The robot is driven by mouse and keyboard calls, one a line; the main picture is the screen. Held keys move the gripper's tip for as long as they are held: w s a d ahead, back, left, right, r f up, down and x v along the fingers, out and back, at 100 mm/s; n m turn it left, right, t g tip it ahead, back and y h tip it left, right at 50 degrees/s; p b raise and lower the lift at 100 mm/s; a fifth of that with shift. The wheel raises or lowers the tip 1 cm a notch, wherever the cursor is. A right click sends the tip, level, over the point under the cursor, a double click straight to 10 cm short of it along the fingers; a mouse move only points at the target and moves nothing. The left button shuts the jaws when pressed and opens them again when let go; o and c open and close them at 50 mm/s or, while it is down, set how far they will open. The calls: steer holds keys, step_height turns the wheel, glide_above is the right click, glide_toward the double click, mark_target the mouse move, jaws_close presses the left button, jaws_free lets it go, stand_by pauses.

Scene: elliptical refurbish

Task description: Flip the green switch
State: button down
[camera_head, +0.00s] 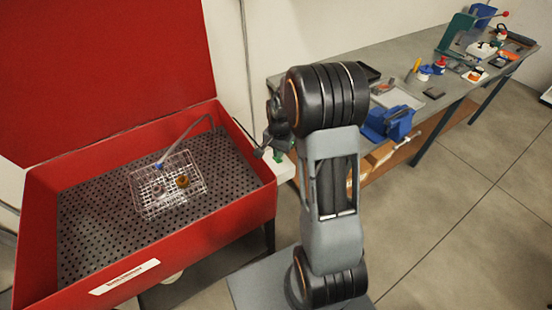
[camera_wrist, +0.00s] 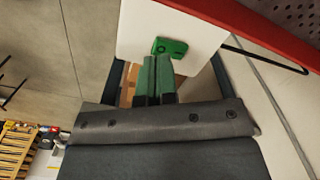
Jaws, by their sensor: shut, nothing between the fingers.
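The green switch (camera_wrist: 171,46) is a small green block with dark round marks on a white panel (camera_wrist: 135,38), at the top middle of the wrist view. My gripper (camera_wrist: 157,60) is shut and empty. Its two green fingers lie side by side, with their tips just below the switch in the picture. I cannot tell whether they touch it. In the head view my gripper (camera_head: 277,150) is small and dark at the right side of the red washer, by a white box (camera_head: 286,166). I cannot make out the switch there.
The red parts washer (camera_head: 262,186) stands open at left, with a wire basket (camera_head: 143,208) on its perforated floor. A grey workbench (camera_head: 433,94) with a blue vise (camera_head: 389,122) and several tools runs along the wall. The floor at lower right is clear.

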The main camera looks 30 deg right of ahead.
steer(key=shift+f+b, duration=1.05)
steer(key=shift+f, duration=0.3)
stand_by(1.0)
steer(key=shift+r, duration=0.15)
steer(key=shift+r+p, duration=2.55)
steer(key=shift+r, duration=0.85)
